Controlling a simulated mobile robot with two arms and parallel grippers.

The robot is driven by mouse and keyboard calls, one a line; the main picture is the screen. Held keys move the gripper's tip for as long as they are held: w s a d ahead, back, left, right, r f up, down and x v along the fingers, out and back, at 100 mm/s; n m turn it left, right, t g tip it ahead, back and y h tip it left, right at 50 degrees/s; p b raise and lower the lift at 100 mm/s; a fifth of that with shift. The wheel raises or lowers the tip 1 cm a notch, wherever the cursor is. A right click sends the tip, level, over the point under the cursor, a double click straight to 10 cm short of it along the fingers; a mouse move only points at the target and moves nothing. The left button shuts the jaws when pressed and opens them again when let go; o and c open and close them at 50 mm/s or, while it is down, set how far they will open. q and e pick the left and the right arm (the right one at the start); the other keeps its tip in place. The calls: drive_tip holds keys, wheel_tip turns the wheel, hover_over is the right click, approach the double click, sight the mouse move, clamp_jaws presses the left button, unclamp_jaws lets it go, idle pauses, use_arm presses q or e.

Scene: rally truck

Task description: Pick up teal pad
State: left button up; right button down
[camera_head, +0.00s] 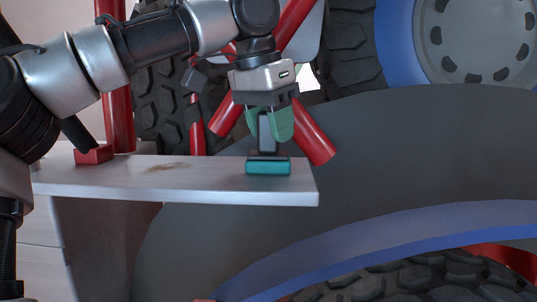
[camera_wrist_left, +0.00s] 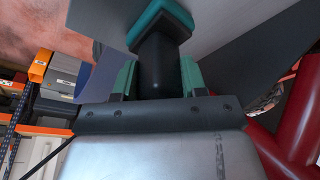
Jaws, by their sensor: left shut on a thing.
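The teal pad (camera_head: 268,166) is a small block with a teal base and a dark upright handle. It is at the right end of a pale wooden board (camera_head: 200,185); I cannot tell whether its base touches the board. My left gripper (camera_head: 268,125) comes down from above, its green fingertips shut on the dark handle. In the left wrist view the teal base (camera_wrist_left: 160,20) shows at the top, and the handle runs between the fingertips (camera_wrist_left: 160,78). My right gripper is in neither view.
A red block (camera_head: 94,154) sits on the left part of the board. Red tubes (camera_head: 315,140) and large tyres stand behind it. A dark curved fender with a blue edge (camera_head: 400,232) fills the right side. Shelving with orange beams (camera_wrist_left: 40,66) shows in the left wrist view.

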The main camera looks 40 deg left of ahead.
use_arm(q)
drive_tip(key=shift+r, duration=0.15)
drive_tip(key=shift+r, duration=0.5)
drive_tip(key=v, duration=0.1)
drive_tip(key=b+v, duration=0.1)
drive_tip(key=v, duration=0.1)
drive_tip(key=shift+s+d+r, duration=0.1)
drive_tip(key=shift+d+r, duration=0.2)
drive_tip(key=shift+d, duration=0.1)
drive_tip(key=s+d+r, duration=0.1)
drive_tip(key=s+r, duration=0.1)
drive_tip(key=s, duration=0.1)
drive_tip(key=s+d+r, duration=0.2)
drive_tip(key=s, duration=0.1)
drive_tip(key=s+d+r+p, duration=0.1)
drive_tip(key=s+r, duration=0.1)
drive_tip(key=s, duration=0.1)
drive_tip(key=shift+s+d+r, duration=0.1)
drive_tip(key=shift+d+r, duration=0.05)
drive_tip(key=shift+d, duration=0.25)
drive_tip(key=o, duration=0.4)
drive_tip(key=c, duration=0.4)
